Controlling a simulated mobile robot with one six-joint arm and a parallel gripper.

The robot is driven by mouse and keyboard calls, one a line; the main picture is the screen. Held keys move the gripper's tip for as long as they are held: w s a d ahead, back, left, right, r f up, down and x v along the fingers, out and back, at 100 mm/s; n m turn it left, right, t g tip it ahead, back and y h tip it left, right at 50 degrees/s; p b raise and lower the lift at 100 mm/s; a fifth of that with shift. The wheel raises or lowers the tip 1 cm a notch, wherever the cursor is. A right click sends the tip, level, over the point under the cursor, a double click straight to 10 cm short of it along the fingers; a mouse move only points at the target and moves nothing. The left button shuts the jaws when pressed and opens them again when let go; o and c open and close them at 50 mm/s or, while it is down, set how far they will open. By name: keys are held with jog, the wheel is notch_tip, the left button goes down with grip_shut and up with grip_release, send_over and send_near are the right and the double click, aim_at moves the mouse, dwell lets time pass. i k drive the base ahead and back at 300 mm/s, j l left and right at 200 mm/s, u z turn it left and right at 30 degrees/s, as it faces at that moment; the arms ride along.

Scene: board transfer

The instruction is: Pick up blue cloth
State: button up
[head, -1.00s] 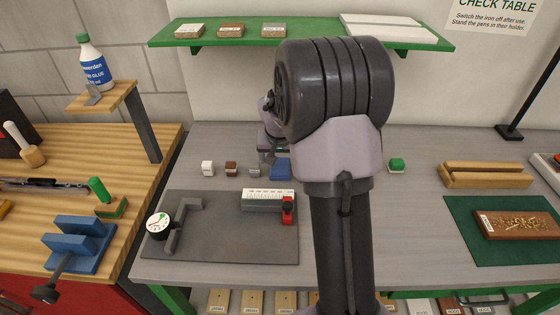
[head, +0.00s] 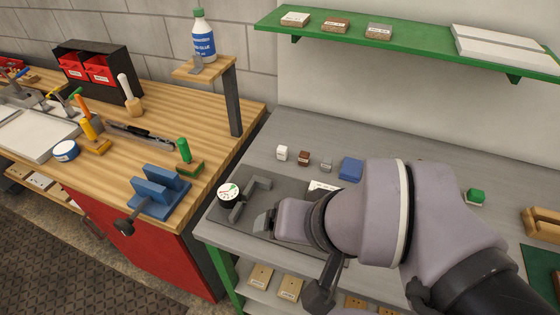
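The blue cloth (head: 350,169) appears as a small, flat blue square on the grey table, right of a row of small blocks. Nothing covers it in the head view. My gripper (head: 262,223) is over the dark grey mat, to the left of and nearer than the cloth, and apart from it. Its fingers are small and partly hidden by my wrist, so I cannot see whether they are open or shut.
A round dial gauge (head: 229,194) and a grey bracket (head: 257,187) stand close beside my gripper. White (head: 282,153), brown (head: 304,158) and grey (head: 326,164) blocks line the table left of the cloth. A green shelf (head: 400,45) overhangs the back. A blue vise (head: 160,190) sits on the wooden bench.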

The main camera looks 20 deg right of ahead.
aim_at(351, 169)
jog(key=z, duration=0.9)
jog(key=j+z, duration=0.35)
jog(key=j, duration=0.2)
